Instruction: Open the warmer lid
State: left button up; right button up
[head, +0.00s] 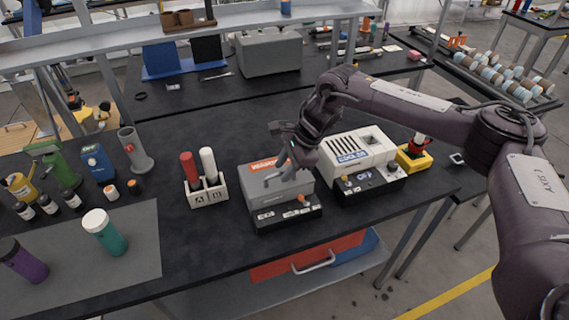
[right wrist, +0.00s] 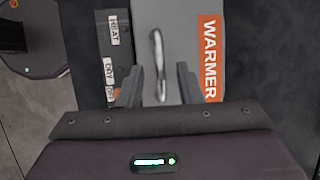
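The warmer (head: 262,195) is a grey box on a black base at the table's front edge. Its lid looks shut and carries an orange WARMER label, which also shows in the right wrist view (right wrist: 210,58). A curved metal handle (right wrist: 158,60) stands on the lid. My right gripper (right wrist: 159,84) is open above the lid, its two fingers on either side of the handle's near end, with gaps showing. In the head view, my right gripper (head: 284,166) hides part of the lid. My left gripper is not in view.
The white cooler (head: 350,152) stands close to the right of the warmer. A white holder (head: 207,195) with a red and a white cylinder stands to its left. A teal bottle (head: 106,236) stands on the grey mat farther left. The tabletop behind the warmer is mostly clear.

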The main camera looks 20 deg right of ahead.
jog(key=shift+f, duration=0.15)
grip_shut()
jog(key=shift+a, duration=0.2)
